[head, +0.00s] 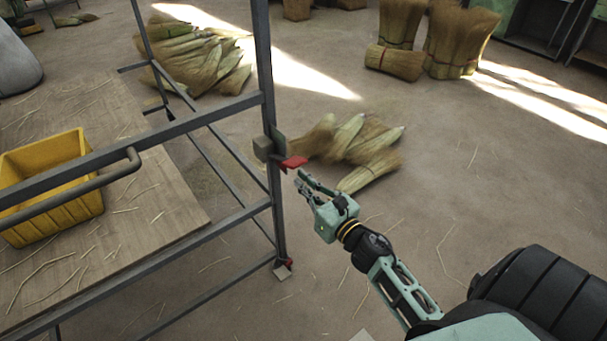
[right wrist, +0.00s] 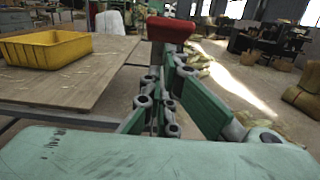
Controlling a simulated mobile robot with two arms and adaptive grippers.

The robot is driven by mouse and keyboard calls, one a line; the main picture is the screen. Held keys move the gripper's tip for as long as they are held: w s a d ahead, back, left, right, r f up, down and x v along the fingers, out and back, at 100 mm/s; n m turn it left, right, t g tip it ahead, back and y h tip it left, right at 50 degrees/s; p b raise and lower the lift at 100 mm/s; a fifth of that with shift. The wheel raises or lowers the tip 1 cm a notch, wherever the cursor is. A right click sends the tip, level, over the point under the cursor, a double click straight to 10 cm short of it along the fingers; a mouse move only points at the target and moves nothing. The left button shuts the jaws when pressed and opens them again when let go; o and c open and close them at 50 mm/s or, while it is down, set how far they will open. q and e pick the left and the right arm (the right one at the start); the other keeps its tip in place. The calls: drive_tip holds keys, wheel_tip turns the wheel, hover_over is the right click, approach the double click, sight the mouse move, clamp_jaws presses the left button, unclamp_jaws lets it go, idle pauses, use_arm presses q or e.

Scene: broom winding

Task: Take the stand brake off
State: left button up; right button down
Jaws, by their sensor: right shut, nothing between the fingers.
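The stand is a grey metal frame (head: 263,60) on the left of the head view. A red brake lever (head: 293,162) sticks out to the right from a small block (head: 264,148) on its upright. The lever also shows as a red pad at the top middle of the right wrist view (right wrist: 171,29). My right gripper (head: 300,180) is shut and empty, with its fingertips just below and beside the lever. In the right wrist view its fingers (right wrist: 168,85) point toward the red pad; I cannot tell whether they touch it. My left gripper is not in view.
A yellow bin (head: 60,180) stands on a wooden table (head: 165,215) behind the stand's bars. Another small red part (head: 286,264) is at the stand's foot. Loose broom bundles (head: 360,150) lie on the floor beyond my gripper. The floor to the right is mostly open.

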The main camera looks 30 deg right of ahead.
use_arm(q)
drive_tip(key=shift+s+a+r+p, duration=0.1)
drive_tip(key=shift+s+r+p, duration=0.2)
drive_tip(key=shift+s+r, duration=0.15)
use_arm(e)
drive_tip(key=shift+r, duration=0.5)
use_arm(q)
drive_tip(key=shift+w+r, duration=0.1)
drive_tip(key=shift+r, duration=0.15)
use_arm(e)
drive_tip(key=shift+w+d+r, duration=0.1)
drive_tip(key=shift+w+r, duration=0.1)
drive_tip(key=shift+r, duration=0.45)
drive_tip(key=shift+s, duration=0.1)
drive_tip(key=s+f, duration=0.1)
drive_tip(key=s, duration=1.1)
drive_tip(key=shift+d, duration=0.45)
drive_tip(key=shift+f, duration=0.1)
